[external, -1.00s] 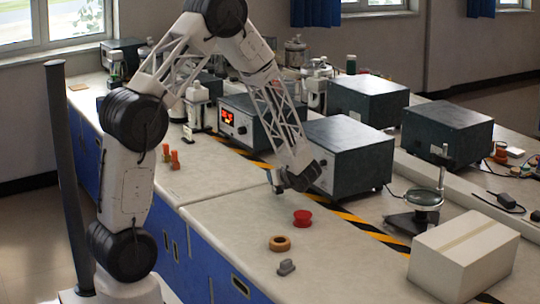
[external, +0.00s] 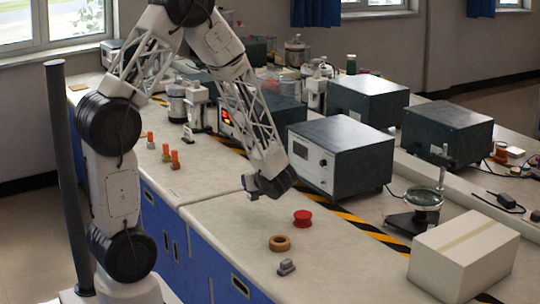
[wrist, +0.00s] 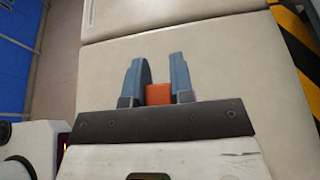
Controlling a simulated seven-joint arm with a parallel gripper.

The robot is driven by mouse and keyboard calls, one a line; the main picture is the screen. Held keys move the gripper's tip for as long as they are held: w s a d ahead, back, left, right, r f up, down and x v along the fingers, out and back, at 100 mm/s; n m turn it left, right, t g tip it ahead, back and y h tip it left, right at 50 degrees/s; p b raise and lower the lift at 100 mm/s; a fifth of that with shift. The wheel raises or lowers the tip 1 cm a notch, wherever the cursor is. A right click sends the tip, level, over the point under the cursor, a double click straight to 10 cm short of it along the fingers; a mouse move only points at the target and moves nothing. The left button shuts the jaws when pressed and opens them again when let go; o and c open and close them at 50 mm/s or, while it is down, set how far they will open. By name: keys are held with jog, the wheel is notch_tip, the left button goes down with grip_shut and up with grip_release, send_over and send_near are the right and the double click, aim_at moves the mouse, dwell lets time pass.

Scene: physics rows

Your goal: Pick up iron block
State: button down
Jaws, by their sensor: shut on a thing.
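A small grey block with a raised top (external: 286,267) lies near the bench's front edge; it looks like the iron block, though I cannot tell its material. My gripper (external: 250,192) is above the bench, up and to the left of the grey block and well apart from it. In the wrist view, the two blue-grey fingers of my gripper (wrist: 159,68) are shut on an orange-red block (wrist: 158,95). That held block cannot be made out in the external view.
A brown ring (external: 279,243) and a red spool (external: 302,217) stand near the grey block. Several orange pieces (external: 175,160) stand farther left. A cardboard box (external: 464,252) and instrument cases (external: 342,155) bound the right and back. The bench below my gripper is clear.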

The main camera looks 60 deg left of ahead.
jog(key=shift+s+d+r, duration=0.1)
jog(key=shift+s+d, duration=0.15)
jog(key=shift+s, duration=0.3)
jog(key=shift+s+d, duration=0.2)
jog(key=shift+s, duration=0.35)
